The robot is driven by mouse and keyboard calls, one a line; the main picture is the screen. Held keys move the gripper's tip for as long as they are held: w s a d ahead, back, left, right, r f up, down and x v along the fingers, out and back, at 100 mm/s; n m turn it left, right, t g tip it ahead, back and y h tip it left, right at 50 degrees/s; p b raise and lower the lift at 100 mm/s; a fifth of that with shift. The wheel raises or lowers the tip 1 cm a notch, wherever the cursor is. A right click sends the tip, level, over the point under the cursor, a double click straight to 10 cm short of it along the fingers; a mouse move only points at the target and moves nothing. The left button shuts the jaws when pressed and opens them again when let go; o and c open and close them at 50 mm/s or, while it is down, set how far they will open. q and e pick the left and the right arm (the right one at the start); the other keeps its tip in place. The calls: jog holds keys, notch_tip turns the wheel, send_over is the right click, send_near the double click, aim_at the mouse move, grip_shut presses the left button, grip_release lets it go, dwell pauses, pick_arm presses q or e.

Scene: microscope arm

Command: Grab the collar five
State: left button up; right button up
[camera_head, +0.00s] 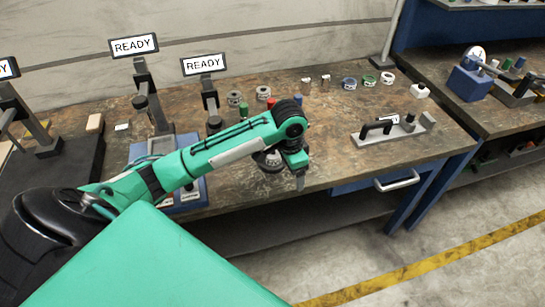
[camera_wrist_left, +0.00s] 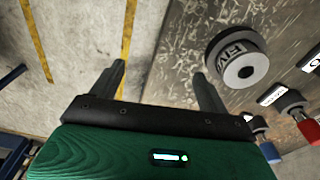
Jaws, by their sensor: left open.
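My left gripper (camera_head: 300,182) points down near the bench's front edge. In the left wrist view its fingers (camera_wrist_left: 161,85) are apart with nothing between them. A grey round piece with a central hole (camera_wrist_left: 238,62) sits beside the right finger. My right gripper is not visible.
The brown workbench (camera_head: 340,120) has a grey fixture with a black handle (camera_head: 385,132) at right and a blue-based stand (camera_head: 150,150) at left. READY signs (camera_head: 134,46) stand behind. A drawer handle (camera_head: 397,181) juts out at the front. Bench space right of my gripper is clear.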

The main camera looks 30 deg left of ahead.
pick_arm(q)
jog(key=w+a+r+n+g, duration=0.1)
jog(key=w+a+r, duration=0.2)
jog(key=a+r, duration=0.2)
jog(key=w+a+r+n, duration=0.1)
jog(key=w+a+r, duration=0.2)
jog(key=a+r, duration=0.2)
send_over(273, 152)
jog(key=shift+y, duration=0.4)
jog(key=f, duration=0.8)
jog(key=shift+s+d+f+p, duration=0.1)
jog(key=shift+s+d+p, duration=0.3)
jog(key=shift+a+f+p, duration=0.1)
jog(key=shift+f+p, duration=0.5)
jog(key=shift+f, duration=2.1)
jog(key=c, duration=1.6)
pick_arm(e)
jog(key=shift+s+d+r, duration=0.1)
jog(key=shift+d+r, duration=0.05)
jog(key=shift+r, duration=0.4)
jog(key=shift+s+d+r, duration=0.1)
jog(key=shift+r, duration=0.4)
